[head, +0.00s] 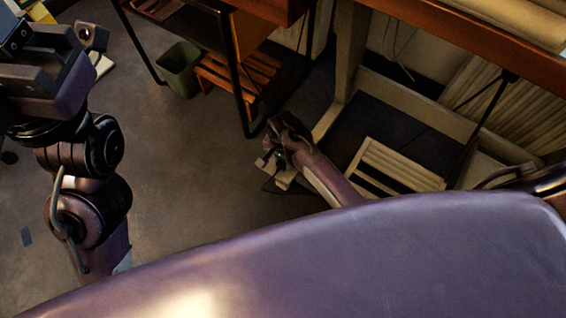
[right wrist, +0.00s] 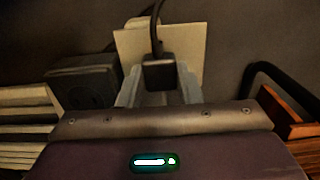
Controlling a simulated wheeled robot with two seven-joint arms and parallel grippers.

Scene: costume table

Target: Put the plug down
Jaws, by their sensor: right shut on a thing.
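The black plug (right wrist: 158,72) is between the grey fingers of my right gripper (right wrist: 160,88) in the right wrist view, and a dark cord rises from it. The right gripper is shut on it. In the head view my right gripper (head: 272,162) is low over the floor, and the plug is too small and dark to make out there. A pale flat piece (right wrist: 190,42) lies just beyond the plug; I cannot tell whether they touch. My left gripper (head: 50,60) is at the upper left of the head view, and its jaws are unclear.
A dark box-like thing (right wrist: 85,82) is left of the fingers. A pale slatted rack (head: 395,165) lies right of my right arm. A black metal frame leg (head: 238,75), a reddish slatted stool (head: 235,75) and a green bin (head: 180,68) stand behind.

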